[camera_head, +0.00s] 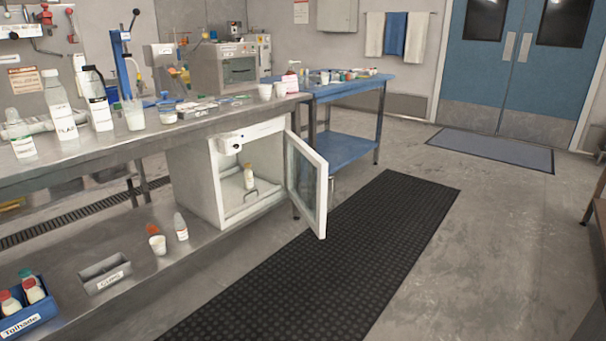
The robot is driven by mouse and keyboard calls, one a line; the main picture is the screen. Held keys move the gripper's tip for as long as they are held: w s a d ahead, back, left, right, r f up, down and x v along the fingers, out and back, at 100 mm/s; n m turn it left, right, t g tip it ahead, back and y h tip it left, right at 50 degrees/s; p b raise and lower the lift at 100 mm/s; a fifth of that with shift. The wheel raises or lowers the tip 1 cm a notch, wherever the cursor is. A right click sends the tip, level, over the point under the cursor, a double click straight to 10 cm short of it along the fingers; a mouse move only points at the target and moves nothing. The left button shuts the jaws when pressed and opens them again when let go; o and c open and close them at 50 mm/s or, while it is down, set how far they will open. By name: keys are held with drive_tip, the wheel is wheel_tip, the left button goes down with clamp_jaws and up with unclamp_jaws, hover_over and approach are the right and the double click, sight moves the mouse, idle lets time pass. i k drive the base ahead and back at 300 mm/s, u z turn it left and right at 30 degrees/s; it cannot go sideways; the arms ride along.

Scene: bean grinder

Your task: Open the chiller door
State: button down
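The chiller (197,187) is a white box on the lower steel shelf, under the counter top. Its white-framed door (321,195) stands wide open, swung out to the right over the floor, with a glass-like pane. Inside are a small bottle with a light label (249,177) and a white fitting (231,143) near the top. My gripper is not in view.
The steel counter (215,118) above holds bottles and cups. A bottle (181,227), a cup (158,245) and a blue crate (30,312) of bottles stand on the lower shelf (205,250). A black mat (350,245) covers clear floor before the chiller. A blue table (345,88) stands behind the door.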

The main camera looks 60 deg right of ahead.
sight(318, 225)
drive_tip(key=u, duration=0.05)
drive_tip(key=i, duration=0.7)
drive_tip(key=z, duration=0.5)
drive_tip(key=i, duration=0.7)
drive_tip(key=z, duration=0.25)
